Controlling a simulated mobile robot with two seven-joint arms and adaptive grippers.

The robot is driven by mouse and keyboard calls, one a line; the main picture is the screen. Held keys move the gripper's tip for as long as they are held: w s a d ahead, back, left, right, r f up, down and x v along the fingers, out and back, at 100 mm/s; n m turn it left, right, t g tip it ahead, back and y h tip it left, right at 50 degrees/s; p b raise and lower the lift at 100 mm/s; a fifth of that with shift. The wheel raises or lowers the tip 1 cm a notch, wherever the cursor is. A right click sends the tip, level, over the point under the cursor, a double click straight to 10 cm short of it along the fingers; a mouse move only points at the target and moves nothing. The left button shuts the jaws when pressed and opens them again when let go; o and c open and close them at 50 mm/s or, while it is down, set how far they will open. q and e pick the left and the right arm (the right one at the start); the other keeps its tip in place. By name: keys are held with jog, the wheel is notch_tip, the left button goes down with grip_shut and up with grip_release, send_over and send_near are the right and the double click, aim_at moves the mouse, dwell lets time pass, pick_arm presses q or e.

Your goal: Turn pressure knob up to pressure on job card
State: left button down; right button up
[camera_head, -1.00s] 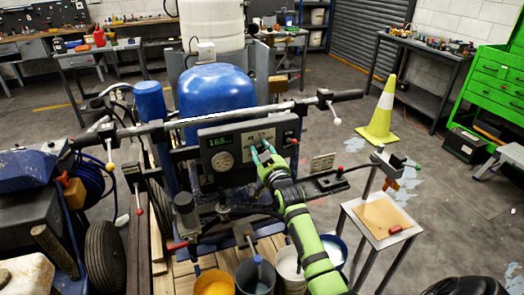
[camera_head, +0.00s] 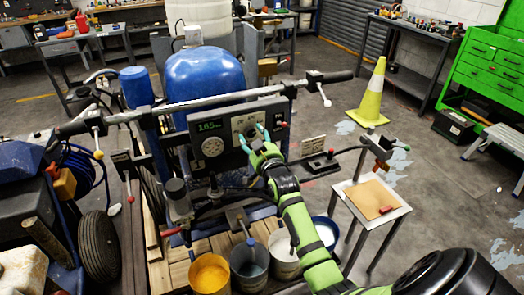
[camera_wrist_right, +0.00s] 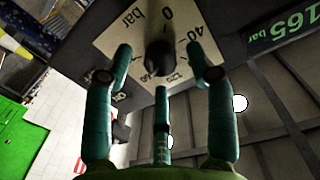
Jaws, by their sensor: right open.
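The control panel (camera_head: 231,139) on the striper has a green display (camera_head: 209,126) reading about 165, a round gauge and a pale dial plate. The dark pressure knob (camera_wrist_right: 158,57) sits on the dial plate (camera_wrist_right: 122,38), marked 0, 40 and bar, in the right wrist view. My right gripper (camera_head: 256,135) is at the panel's right part, with its teal fingers open and spread around the knob; contact is unclear. The display also shows in the wrist view (camera_wrist_right: 279,32), reading 165 bar. A small pale card (camera_head: 313,146) stands right of the panel; its text is unreadable. My left gripper is out of view.
A handlebar (camera_head: 200,103) runs above the panel. Several buckets, one yellow (camera_head: 209,273), stand below it. A small stand (camera_head: 371,199) with a brown board is to the right. A traffic cone (camera_head: 372,95) stands on open floor behind.

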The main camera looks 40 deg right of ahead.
jog(key=v, duration=1)
jog(key=s+a+f+n+g+y, duration=0.1)
jog(key=s+a+f+g, duration=0.25)
jog(key=f, duration=0.85)
jog(key=s+a+f+n+g+y, duration=0.1)
jog(key=s+a+f+g+y, duration=0.2)
jog(key=f, duration=0.9)
jog(key=s+a+f+n+g, duration=0.1)
jog(key=s+a+f, duration=0.3)
jog(key=f, duration=0.8)
jog(key=s+a+f+n+g, duration=0.2)
jog(key=s+a+f+g, duration=0.15)
jog(key=s+f, duration=1)
jog(key=s+f+g, duration=0.2)
jog(key=s, duration=0.9)
jog(key=s+f+n+g, duration=0.1)
jog(key=s+f+g, duration=0.2)
jog(key=s, duration=0.7)
jog(key=shift+s+a+f+y, duration=0.25)
jog(key=shift+s+a+y, duration=0.05)
jog(key=shift+s+a, duration=0.1)
